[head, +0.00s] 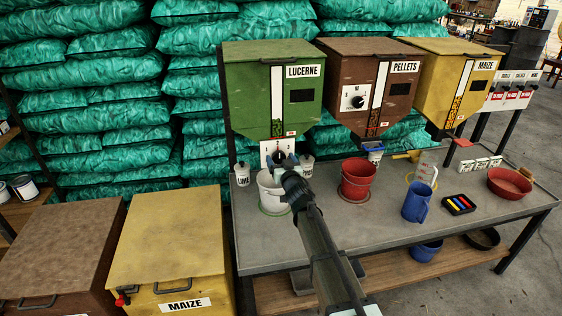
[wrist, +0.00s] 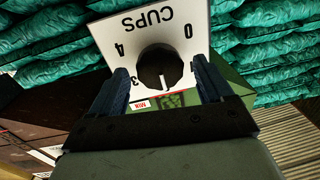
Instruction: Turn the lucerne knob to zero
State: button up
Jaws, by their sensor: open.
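The green lucerne hopper (head: 262,90) hangs at the left of the hopper row. Its white dial plate (head: 270,147) sits low on its front, partly hidden by my gripper (head: 286,165). In the wrist view the plate (wrist: 105,35) appears upside down with CUPS, 0, 3 and 4 readable. The black lucerne knob (wrist: 159,67) lies between the fingers of my gripper (wrist: 161,68), which are open on either side with a visible gap. The knob's white mark points down in that picture, away from the 0 at upper right.
A white bucket (head: 270,193) stands beneath the lucerne hopper, beside my arm. The pellets hopper (head: 350,75) has a similar dial, and the maize hopper (head: 440,72) is farther right. A red bucket (head: 356,180) and blue jug (head: 416,203) stand on the grey bench (head: 375,242).

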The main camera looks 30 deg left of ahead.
jog(key=c, duration=1)
jog(key=shift+o, duration=0.2)
jog(key=shift+n, duration=0.4)
jog(key=n, duration=0.2)
jog(key=shift+n, duration=0.4)
jog(key=n, duration=0.4)
jog(key=shift+h, duration=0.3)
jog(key=n, duration=0.4)
jog(key=shift+s+n, duration=0.1)
jog(key=shift+n, duration=0.2)
jog(key=shift+a+n+h, duration=0.1)
jog(key=shift+n+h, duration=0.3)
jog(key=shift+n, duration=1.3)
